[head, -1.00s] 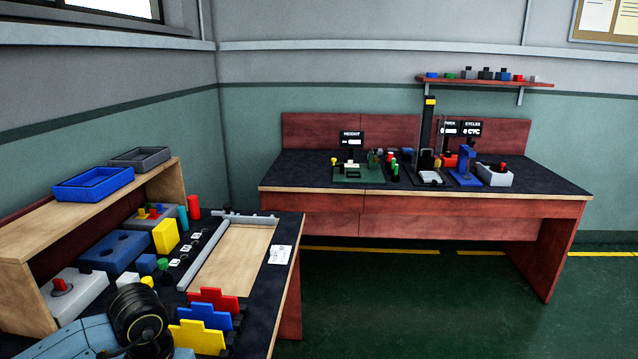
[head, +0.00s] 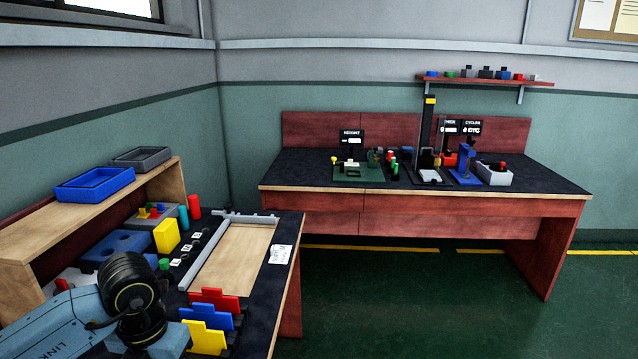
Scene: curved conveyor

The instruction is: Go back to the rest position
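My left arm (head: 60,325) comes in at the lower left of the head view, over the front left corner of the near bench. Its black joint (head: 135,295) covers part of the blue block and the grey box behind it. My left gripper is out of the picture. My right arm and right gripper do not show. No held object is visible.
The near bench holds a wooden tray (head: 235,258), red, blue and yellow stepped pieces (head: 205,340), a yellow block (head: 166,236), and a shelf (head: 45,235) with two bins. A far bench (head: 420,201) carries several fixtures. Green floor (head: 400,310) between is clear.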

